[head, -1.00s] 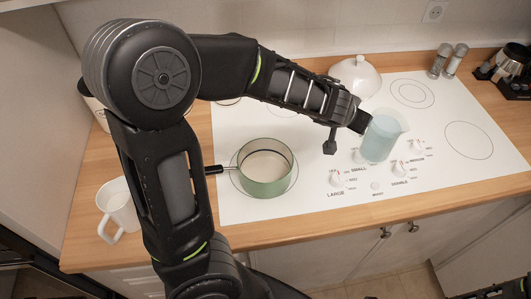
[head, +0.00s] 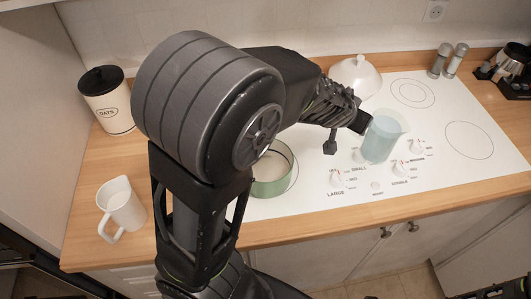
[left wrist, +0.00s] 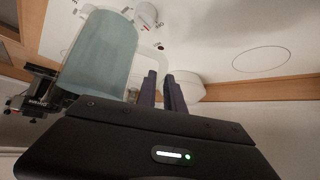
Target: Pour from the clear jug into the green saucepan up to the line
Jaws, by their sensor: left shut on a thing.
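The clear jug (head: 383,137) holds pale blue liquid and shows over the right part of the white hob in the head view. It also fills the upper left of the left wrist view (left wrist: 100,50). I cannot tell whether the jug touches the hob. The green saucepan (head: 274,187) stands on the hob left of the jug and apart from it. My left arm hides the pan's left part and handle.
A white mug (head: 122,206) and a lidded canister (head: 107,110) stand on the wooden counter at left. A white domed lid (head: 355,75) is behind my left wrist. Shakers (head: 448,58) and a coffee maker (head: 512,65) stand at back right. Knobs (head: 337,178) line the hob's front.

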